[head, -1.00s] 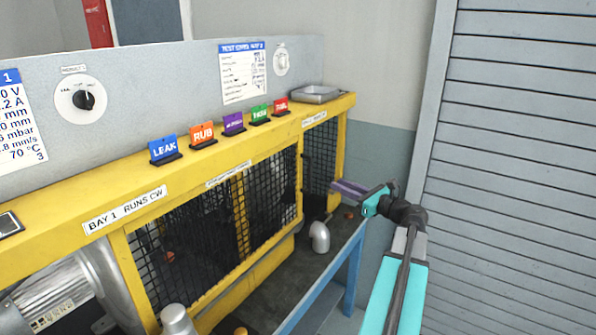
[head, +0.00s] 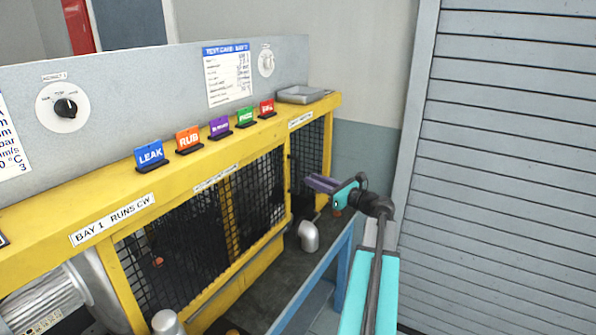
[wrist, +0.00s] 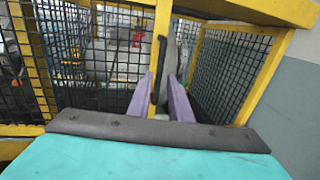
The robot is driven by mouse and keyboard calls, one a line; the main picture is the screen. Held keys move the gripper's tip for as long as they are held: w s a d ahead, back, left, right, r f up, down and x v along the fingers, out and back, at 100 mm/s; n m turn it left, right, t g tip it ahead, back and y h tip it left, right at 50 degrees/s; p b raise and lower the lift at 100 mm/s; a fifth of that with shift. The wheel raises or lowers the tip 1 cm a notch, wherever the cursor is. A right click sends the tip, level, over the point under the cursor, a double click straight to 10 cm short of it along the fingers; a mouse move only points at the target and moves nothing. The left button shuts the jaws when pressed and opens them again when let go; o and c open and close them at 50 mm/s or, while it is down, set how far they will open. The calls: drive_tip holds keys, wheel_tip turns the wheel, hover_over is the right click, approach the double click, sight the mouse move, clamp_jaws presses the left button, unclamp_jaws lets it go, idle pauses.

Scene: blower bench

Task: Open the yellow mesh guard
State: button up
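The yellow mesh guard (head: 198,228) is a yellow frame with black mesh along the bench front; in the head view it looks shut. In the wrist view, its mesh (wrist: 75,50) is on the left, and a dark vertical handle (wrist: 160,60) stands in front of a yellow upright. My gripper (head: 320,184) is at the guard's right end. In the wrist view, its purple fingers (wrist: 160,92) are apart, with the handle's lower end showing between them. I see no finger touching the handle, and its exact depth between them is unclear.
Another mesh panel (wrist: 230,70) stands to the right of the handle. A grey pipe elbow (head: 309,236) is on the bench below my gripper. Coloured tags (head: 219,127) and a metal tray (head: 307,95) are on the yellow top beam. A shutter (head: 510,170) is at right.

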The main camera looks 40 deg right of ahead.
drive_tip(key=p, duration=0.2)
hover_over(298, 192)
drive_tip(key=shift+w+d+p, duration=0.2)
drive_tip(key=shift+w+p, duration=0.1)
drive_tip(key=shift+w, duration=0.05)
clamp_jaws()
drive_tip(key=shift+d, duration=0.2)
